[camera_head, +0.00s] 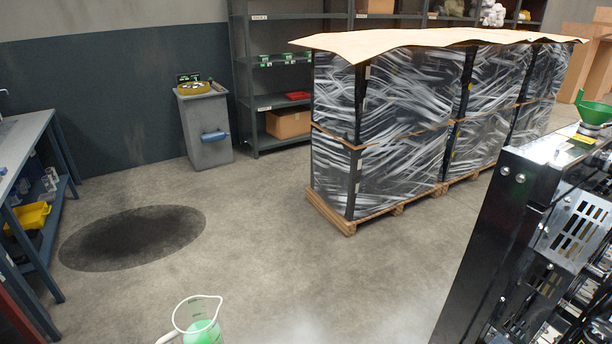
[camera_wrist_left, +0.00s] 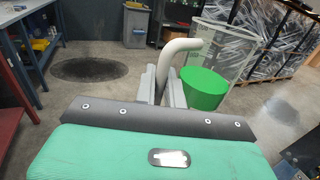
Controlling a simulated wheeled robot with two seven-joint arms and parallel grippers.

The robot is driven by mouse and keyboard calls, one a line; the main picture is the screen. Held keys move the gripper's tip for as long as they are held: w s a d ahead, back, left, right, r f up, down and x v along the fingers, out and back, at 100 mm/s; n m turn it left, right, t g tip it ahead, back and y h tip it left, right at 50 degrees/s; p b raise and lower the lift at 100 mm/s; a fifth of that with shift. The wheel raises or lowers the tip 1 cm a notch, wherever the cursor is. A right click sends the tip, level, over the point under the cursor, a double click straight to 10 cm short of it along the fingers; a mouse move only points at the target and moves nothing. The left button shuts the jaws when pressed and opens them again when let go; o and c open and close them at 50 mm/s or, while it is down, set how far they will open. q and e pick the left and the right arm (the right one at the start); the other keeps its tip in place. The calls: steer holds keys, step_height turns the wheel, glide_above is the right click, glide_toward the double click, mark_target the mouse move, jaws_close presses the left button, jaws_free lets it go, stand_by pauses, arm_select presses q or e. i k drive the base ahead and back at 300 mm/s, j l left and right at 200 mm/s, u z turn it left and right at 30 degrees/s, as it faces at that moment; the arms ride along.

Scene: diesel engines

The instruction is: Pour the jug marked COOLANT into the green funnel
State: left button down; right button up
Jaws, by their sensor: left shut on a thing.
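A clear jug with green liquid (camera_head: 200,328) shows at the bottom edge of the head view, its pale handle to the left. The wrist view shows the same jug (camera_wrist_left: 222,45) upright in front of my left gripper (camera_wrist_left: 162,84), whose grey fingers are shut on its white handle (camera_wrist_left: 176,50). No COOLANT marking is readable. The green funnel (camera_head: 594,112) stands on top of the dark engine (camera_head: 510,200) at the far right of the head view, well apart from the jug. My right gripper is not in view.
Wrapped pallets (camera_head: 390,130) stand in the middle back. A grey bin (camera_head: 205,125) and shelves (camera_head: 262,90) line the wall. A blue workbench (camera_head: 28,140) is at the left. A dark stain (camera_head: 130,238) marks the floor. Floor between jug and pallets is clear.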

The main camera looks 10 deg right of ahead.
mark_target(594, 113)
steer(key=i+u, duration=0.2)
steer(key=i, duration=0.7)
steer(key=i+j+z, duration=0.1)
steer(key=i+z, duration=0.3)
steer(key=i, duration=0.5)
steer(key=i+z, duration=0.3)
steer(key=z, duration=0.2)
steer(key=i+z, duration=0.3)
steer(key=z, duration=0.15)
steer(key=i+l+z, duration=0.1)
steer(key=i+z, duration=0.6)
steer(key=z, duration=1.55)
steer(key=i+l, duration=0.1)
